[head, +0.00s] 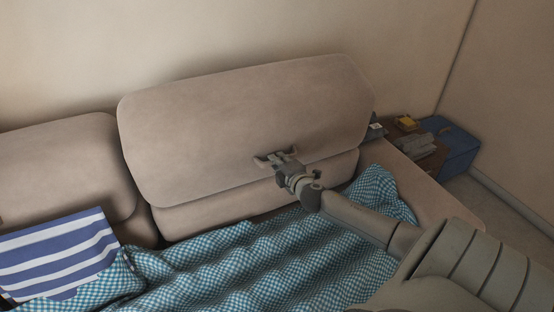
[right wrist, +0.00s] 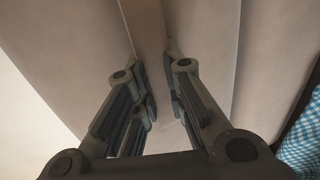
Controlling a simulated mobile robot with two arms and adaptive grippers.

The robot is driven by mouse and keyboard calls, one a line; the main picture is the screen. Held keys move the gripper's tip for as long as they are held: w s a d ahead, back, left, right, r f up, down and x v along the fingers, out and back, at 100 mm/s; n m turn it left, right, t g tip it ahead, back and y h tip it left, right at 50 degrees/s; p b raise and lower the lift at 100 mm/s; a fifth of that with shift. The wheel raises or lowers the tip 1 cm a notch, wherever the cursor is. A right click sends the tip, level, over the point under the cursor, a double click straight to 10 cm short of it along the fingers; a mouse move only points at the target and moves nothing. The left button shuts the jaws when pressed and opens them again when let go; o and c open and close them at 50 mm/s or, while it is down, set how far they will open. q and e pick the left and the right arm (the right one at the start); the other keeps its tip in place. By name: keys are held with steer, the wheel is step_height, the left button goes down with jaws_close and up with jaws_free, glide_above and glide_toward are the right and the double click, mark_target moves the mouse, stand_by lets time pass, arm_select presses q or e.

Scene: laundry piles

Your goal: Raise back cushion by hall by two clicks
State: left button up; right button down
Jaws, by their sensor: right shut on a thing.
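The back cushion (head: 240,125) is a large beige-brown padded panel on the sofa, tilted, standing higher than the cushion at left. My right gripper (head: 272,158) is at its lower front edge, right of the middle. In the right wrist view the two fingers (right wrist: 159,95) are shut on a beige strip of the cushion (right wrist: 200,40) between them. How deep the fingertips grip is hidden. My left gripper is not in view.
Another back cushion (head: 65,165) sits at left. A blue checked cloth (head: 270,265) covers the seat, and a blue-and-white striped cloth (head: 60,255) lies at left. A side table (head: 410,145) with small items and a blue box (head: 455,150) stand beyond the armrest (head: 415,185).

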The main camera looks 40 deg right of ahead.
steer(key=shift+s+a+f, duration=0.15)
steer(key=shift+s+f, duration=0.15)
steer(key=shift+f, duration=0.1)
steer(key=c, duration=1.5)
jaws_free()
steer(key=shift+r, duration=0.15)
steer(key=shift+v, duration=6.05)
